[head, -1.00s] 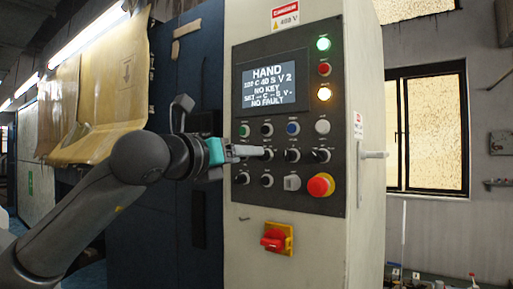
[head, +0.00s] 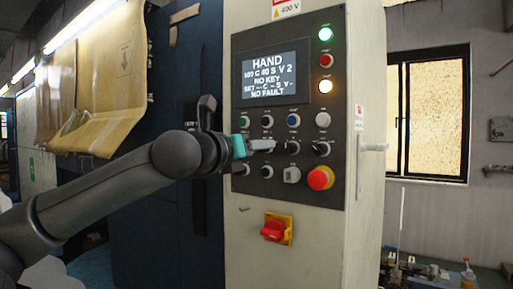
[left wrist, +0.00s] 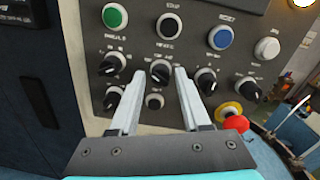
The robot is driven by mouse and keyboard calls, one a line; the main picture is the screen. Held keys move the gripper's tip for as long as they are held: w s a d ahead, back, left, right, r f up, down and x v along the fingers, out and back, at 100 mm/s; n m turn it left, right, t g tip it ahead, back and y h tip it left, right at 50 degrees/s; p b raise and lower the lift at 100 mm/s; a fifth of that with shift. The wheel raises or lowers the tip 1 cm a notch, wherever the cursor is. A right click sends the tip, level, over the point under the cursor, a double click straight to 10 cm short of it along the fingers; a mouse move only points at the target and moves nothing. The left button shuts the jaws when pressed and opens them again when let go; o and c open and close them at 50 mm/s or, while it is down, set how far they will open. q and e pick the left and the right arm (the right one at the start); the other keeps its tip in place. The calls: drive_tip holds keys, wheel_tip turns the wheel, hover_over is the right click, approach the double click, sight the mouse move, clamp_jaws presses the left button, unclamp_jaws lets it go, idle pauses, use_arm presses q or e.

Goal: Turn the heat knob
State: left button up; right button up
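The control panel (head: 282,185) on the cream cabinet carries rows of buttons and black knobs. A knob (left wrist: 160,72) in the knob row, second from left, has a small label above it that is hard to read but looks like "heat". My left gripper (head: 271,145) reaches in from the left and hides that knob in the head view. In the left wrist view its two fingers (left wrist: 159,73) are apart, with the knob between or just beyond their tips. I cannot tell whether they touch it. My right gripper is not in view.
Neighbouring knobs sit close on the left (left wrist: 112,64) and right (left wrist: 206,82). A red emergency stop (head: 320,178) is lower right, and a red-yellow switch (head: 275,229) is below the panel. A display (head: 276,78) reads HAND and NO FAULT. Yellowish sheets (head: 105,90) hang at left.

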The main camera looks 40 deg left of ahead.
use_arm(q)
clamp_jaws()
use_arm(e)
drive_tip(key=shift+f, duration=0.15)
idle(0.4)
use_arm(q)
drive_tip(key=m+b, duration=0.4)
drive_tip(key=m, duration=0.8)
drive_tip(key=m+h+b, duration=0.1)
drive_tip(key=m+b, duration=0.3)
drive_tip(key=m, duration=0.8)
drive_tip(key=shift+f+m+t+b, duration=0.1)
drive_tip(key=shift+m+t+b, duration=0.2)
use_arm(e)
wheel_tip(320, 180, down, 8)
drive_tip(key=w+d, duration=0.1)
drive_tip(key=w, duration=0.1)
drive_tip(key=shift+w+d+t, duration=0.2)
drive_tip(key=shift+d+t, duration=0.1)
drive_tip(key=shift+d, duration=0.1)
